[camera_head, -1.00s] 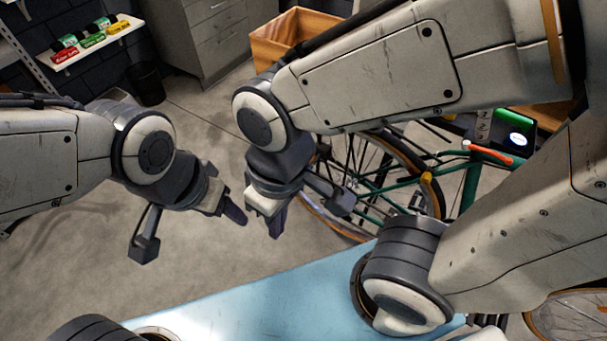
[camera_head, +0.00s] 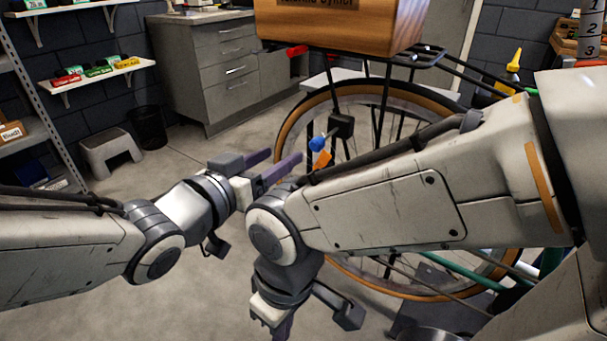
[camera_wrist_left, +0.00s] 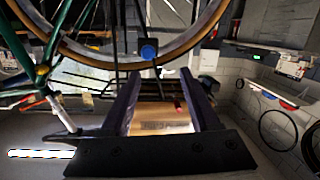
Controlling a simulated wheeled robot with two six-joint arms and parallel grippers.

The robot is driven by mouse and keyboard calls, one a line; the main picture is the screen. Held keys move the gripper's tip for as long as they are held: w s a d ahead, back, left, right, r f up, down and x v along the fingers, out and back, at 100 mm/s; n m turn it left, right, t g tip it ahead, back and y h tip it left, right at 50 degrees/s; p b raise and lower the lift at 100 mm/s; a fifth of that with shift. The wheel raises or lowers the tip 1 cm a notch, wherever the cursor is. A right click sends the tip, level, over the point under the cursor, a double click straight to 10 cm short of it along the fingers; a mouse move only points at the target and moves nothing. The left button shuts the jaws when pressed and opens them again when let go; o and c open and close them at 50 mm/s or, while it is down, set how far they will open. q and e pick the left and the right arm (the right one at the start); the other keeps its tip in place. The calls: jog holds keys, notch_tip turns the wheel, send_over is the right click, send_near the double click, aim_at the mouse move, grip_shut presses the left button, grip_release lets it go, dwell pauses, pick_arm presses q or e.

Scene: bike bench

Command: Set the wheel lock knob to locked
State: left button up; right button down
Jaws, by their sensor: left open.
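A blue knob (camera_head: 318,143) sticks out from a small black block (camera_head: 340,125) beside the rear wheel (camera_head: 392,91). An orange piece (camera_head: 322,160) is just below it. I cannot read the lock's setting. My left gripper (camera_head: 284,157) is open and empty, its purple fingers pointing right towards the knob with a small gap. In the left wrist view, the blue knob (camera_wrist_left: 149,51) lies beyond the fingertips of the left gripper (camera_wrist_left: 160,76), not between them. My right gripper (camera_head: 272,327) hangs low, pointing down; its fingertips are cut off by the frame.
A wooden crate (camera_head: 340,28) sits above the wheel on a black rack (camera_head: 418,55). My right arm crosses in front of the wheel. A grey stool (camera_head: 109,150), a black bin (camera_head: 148,127) and a drawer cabinet (camera_head: 210,70) stand behind. The floor at left is clear.

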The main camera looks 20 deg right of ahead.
aim_at(313, 146)
notch_tip(313, 146, down, 5)
jog(key=b, duration=0.3)
pick_arm(q)
jog(key=d+p, duration=0.1)
jog(key=p, duration=0.1)
jog(key=w+d+f+h+p, duration=0.1)
jog(key=d+p, duration=0.1)
jog(key=p, duration=0.1)
jog(key=w+d+h+p, duration=0.1)
jog(key=d+p, duration=0.1)
jog(key=p, duration=0.1)
jog(key=shift+f+m, duration=0.15)
jog(key=shift+m, duration=0.15)
jog(key=shift+f+x, duration=0.15)
jog(key=shift+x, duration=1.3)
jog(key=shift+f+x, duration=0.15)
jog(key=shift+x, duration=1.3)
pick_arm(e)
notch_tip(313, 146, up, 8)
pick_arm(q)
jog(key=shift+a, duration=0.1)
grip_shut()
